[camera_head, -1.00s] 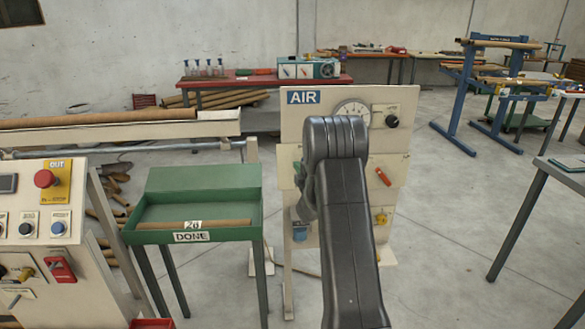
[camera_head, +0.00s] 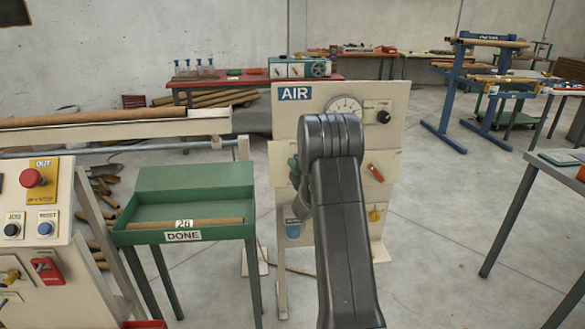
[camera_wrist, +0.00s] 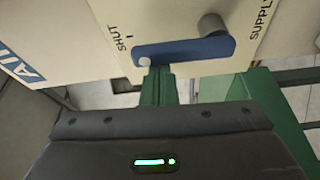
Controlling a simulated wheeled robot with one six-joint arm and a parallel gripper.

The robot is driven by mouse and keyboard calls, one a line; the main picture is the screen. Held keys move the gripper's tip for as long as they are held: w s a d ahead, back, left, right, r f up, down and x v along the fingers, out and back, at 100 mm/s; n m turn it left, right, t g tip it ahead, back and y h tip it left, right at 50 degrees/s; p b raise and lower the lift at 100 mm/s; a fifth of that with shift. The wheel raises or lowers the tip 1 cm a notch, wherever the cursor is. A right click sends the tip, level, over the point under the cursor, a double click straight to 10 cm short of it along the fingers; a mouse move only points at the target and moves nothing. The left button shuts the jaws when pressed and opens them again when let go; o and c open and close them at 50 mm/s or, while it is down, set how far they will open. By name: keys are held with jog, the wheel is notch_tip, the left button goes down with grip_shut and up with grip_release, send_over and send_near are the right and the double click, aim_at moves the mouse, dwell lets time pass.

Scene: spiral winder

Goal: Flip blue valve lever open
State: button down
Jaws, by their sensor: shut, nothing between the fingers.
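The blue valve lever (camera_wrist: 185,48) lies across the cream panel (camera_wrist: 105,20) in the wrist view. A grey round knob (camera_wrist: 212,24) stands out near its right end, and a small pale round part shows at its left end. "SHUT" is printed by the left end and "SUPPLY" farther right. My gripper (camera_wrist: 157,72) is shut and empty, its green fingertips right at the lever's lower edge near the left end. I cannot tell whether they touch. In the head view my arm hides the lever on the AIR panel (camera_head: 300,125).
On the AIR panel are a gauge (camera_head: 345,106), a black knob (camera_head: 384,117), a red lever (camera_head: 375,173) and a yellow valve (camera_head: 376,215). The green DONE tray (camera_head: 150,236) stands left, beside a control console (camera_head: 35,240). A grey table (camera_head: 540,190) stands right, with clear floor between.

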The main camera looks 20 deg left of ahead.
jog(key=shift+w+d+f+b, duration=0.1)
jog(key=shift+d+b, duration=0.05)
jog(key=shift+b, duration=0.35)
jog(key=w+d+f+m+t+h+b, duration=0.1)
jog(key=d+f+m+t+b, duration=0.1)
jog(key=m+b, duration=0.8)
jog(key=w+d+f+m+t+h+b, duration=0.2)
jog(key=d+m+t+b, duration=0.2)
jog(key=m+b, duration=0.7)
jog(key=t+b, duration=0.1)
jog(key=b, duration=0.3)
jog(key=shift+w+f+m, duration=0.2)
jog(key=shift+w+m, duration=0.1)
